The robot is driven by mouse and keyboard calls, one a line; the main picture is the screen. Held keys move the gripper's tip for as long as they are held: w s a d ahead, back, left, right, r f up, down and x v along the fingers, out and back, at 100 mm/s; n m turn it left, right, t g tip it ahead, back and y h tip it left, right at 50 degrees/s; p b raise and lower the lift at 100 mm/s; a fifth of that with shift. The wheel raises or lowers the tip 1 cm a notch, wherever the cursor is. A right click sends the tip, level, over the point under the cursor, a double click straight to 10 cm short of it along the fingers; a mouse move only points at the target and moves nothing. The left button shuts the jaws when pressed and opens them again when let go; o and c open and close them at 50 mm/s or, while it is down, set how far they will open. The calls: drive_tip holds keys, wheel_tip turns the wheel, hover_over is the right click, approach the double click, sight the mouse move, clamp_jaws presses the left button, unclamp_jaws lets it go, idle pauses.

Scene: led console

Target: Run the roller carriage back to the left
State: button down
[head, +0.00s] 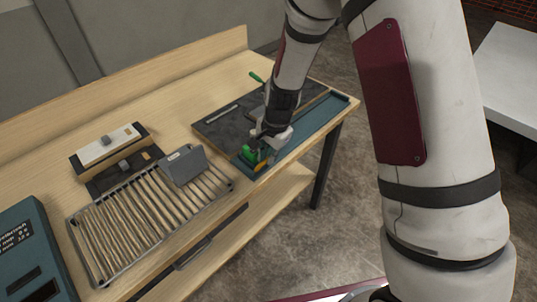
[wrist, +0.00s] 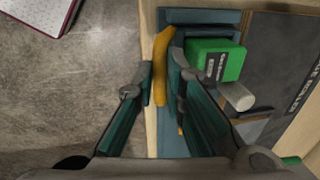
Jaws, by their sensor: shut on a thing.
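The roller carriage is a green block (wrist: 215,60) with a pale roller (wrist: 238,96) beside it and a curved yellow handle (wrist: 160,68). In the head view the green block (head: 249,153) is near the left end of a teal track (head: 318,120) along the front of a dark board (head: 215,128). My gripper (wrist: 160,70) is shut on the yellow handle, with one finger on each side of it. In the head view my gripper (head: 263,148) partly hides the carriage. The wrist view shows the teal track's end (wrist: 195,18) just past the block.
A slatted rack (head: 150,215) with a grey block (head: 183,165) on it lies left of the board. A white-topped device (head: 107,145) stands behind the rack, and a teal console (head: 30,255) is at far left. The floor in front of the bench is open.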

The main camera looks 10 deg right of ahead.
drive_tip(key=c, duration=1.7)
unclamp_jaws()
drive_tip(key=shift+s+a, duration=0.25)
drive_tip(key=shift+a, duration=0.05)
drive_tip(key=shift+o, duration=0.2)
drive_tip(key=shift+d, duration=0.1)
drive_tip(key=shift+w, duration=0.1)
wheel_tip(320, 180, up, 12)
drive_tip(key=s+d, duration=0.1)
drive_tip(key=shift+s+d, duration=0.15)
drive_tip(key=shift+s, duration=0.25)
drive_tip(key=shift+f, duration=0.15)
drive_tip(key=s+d+r+n+t, duration=0.1)
drive_tip(key=s+d+r+n, duration=0.2)
drive_tip(key=r, duration=0.4)
drive_tip(key=s+d+r+n+t, duration=0.1)
drive_tip(key=s+r+n, duration=0.1)
drive_tip(key=s+r, duration=0.35)
drive_tip(key=s+d+r+n+t, duration=0.1)
drive_tip(key=s+d+r+n, duration=0.1)
drive_tip(key=s, duration=0.5)
drive_tip(key=s+d+r+n+h+b, duration=0.1)
drive_tip(key=s+d+r+n, duration=0.1)
drive_tip(key=s, duration=0.4)
wheel_tip(320, 180, up, 2)
drive_tip(key=shift+s+d+r+n+t, duration=0.1)
drive_tip(key=shift+s+d+n+t, duration=0.3)
drive_tip(key=shift+n, duration=0.5)
